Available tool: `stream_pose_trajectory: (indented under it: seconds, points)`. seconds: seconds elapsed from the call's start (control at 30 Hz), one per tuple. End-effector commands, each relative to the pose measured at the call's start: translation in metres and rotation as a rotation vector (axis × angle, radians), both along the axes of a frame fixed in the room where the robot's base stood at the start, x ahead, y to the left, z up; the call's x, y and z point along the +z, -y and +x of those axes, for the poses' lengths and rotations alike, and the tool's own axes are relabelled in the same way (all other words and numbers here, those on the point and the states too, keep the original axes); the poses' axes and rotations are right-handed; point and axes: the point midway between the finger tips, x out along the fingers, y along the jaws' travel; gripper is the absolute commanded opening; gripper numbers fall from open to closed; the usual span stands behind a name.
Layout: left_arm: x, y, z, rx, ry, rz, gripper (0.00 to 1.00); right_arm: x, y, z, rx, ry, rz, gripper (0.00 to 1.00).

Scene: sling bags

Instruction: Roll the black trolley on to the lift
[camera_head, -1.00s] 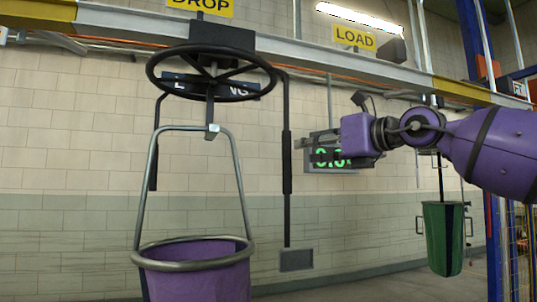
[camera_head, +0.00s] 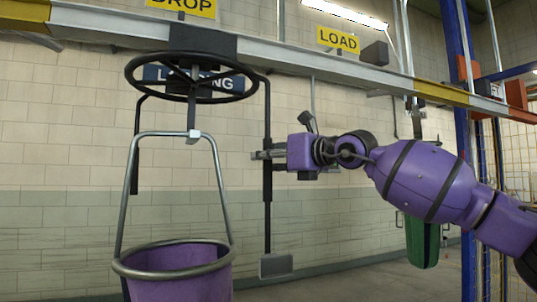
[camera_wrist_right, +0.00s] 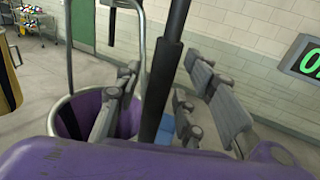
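The black trolley (camera_head: 189,42) sits on the overhead rail, with a spoked black wheel (camera_head: 190,92) below it. A purple sling bag (camera_head: 180,285) hangs under the wheel from a metal hoop. A black bar (camera_head: 267,210) hangs beside the hoop and ends in a plate. My right gripper (camera_head: 268,155) is at the middle of this bar. In the right wrist view its fingers (camera_wrist_right: 165,100) stand apart on either side of the bar (camera_wrist_right: 168,70); no grip shows. Blue uprights (camera_head: 465,170) stand at the right; I cannot tell if they are the lift. My left gripper is out of view.
The overhead rail (camera_head: 290,53) runs rightward under the DROP (camera_head: 182,5) and LOAD (camera_head: 338,40) signs. A green bag (camera_head: 421,245) hangs at the right, partly behind my right arm. A lit display (camera_wrist_right: 308,62) shows in the right wrist view.

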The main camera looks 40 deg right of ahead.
Motion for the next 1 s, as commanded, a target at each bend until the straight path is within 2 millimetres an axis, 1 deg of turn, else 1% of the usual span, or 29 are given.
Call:
stream_pose_trajectory:
  seconds: [0.17, 0.27, 0.47, 0.83, 1.0]
  points:
    - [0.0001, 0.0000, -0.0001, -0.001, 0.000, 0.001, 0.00, -0.0006, 0.0002, 0.0002, 0.000, -0.001, 0.000, 0.37]
    - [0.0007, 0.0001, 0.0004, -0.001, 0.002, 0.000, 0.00, -0.0005, 0.0001, 0.0001, 0.000, 0.000, 0.000, 0.26]
    - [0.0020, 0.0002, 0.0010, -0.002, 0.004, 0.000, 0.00, -0.0003, 0.0001, 0.0000, 0.000, 0.000, -0.001, 0.00]
    - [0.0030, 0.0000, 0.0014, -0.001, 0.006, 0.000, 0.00, 0.0000, 0.0003, 0.0004, 0.000, 0.000, 0.000, 0.00]
    - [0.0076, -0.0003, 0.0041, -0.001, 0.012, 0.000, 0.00, 0.0015, 0.0021, 0.0039, -0.001, 0.001, 0.000, 0.00]
